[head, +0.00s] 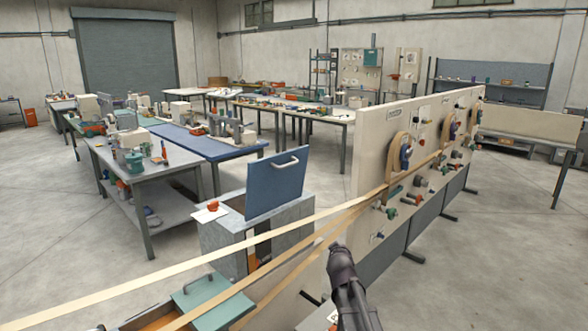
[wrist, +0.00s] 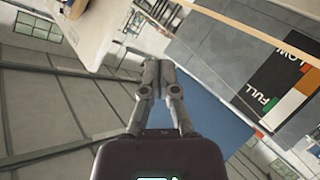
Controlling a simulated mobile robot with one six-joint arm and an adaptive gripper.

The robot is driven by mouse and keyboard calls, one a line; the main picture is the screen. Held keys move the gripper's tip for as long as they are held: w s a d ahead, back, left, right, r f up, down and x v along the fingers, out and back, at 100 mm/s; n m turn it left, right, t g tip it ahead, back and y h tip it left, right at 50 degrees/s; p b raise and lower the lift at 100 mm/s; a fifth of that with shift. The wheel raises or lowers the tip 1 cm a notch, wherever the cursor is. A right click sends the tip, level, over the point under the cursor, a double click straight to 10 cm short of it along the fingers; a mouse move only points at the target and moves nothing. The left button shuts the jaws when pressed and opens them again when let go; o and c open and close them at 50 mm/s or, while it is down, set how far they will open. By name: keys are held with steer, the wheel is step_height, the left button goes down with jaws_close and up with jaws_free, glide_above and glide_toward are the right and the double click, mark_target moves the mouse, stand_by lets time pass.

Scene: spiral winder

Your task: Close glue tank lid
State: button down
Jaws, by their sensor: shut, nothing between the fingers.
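The glue tank (head: 218,241) is a grey metal box left of centre in the head view. Its blue lid (head: 262,188) stands upright and open, with a pale handle (head: 286,162) near its top. The wrist view shows the tank's grey side (wrist: 222,50) with a LOW/FULL level label (wrist: 275,80), and a blue surface (wrist: 205,125), seemingly the lid, behind the fingers. My gripper (head: 337,250) is right of the tank and lower in the head view. In the wrist view, my gripper's fingertips (wrist: 160,65) are together and empty. No contact with the lid shows.
Tan strips (head: 165,262) cross in front of the tank towards a long panel (head: 428,150) with spools and knobs. A red knob on a white plate (head: 212,207) sits at the tank's left. A teal-lidded box (head: 205,295) is at the bottom. Workbenches stand behind; floor is open left.

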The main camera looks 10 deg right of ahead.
steer(key=w+a+r+n+t+y+p, duration=0.1)
steer(key=w+r+n+y, duration=0.3)
steer(key=r+n+y, duration=0.4)
steer(key=w+a+r+n+t+y+p, duration=0.1)
steer(key=w+a+r+n+t+y, duration=0.3)
steer(key=r+n+y, duration=0.4)
steer(key=shift+r+n+y+p, duration=0.3)
steer(key=shift+n+y, duration=0.4)
steer(key=shift+n, duration=1.8)
steer(key=shift+w, duration=0.1)
steer(key=shift+w, duration=0.15)
steer(key=p+x, duration=0.5)
steer(key=x, duration=0.8)
steer(key=shift+w+a+r, duration=0.15)
steer(key=shift+w+r, duration=0.1)
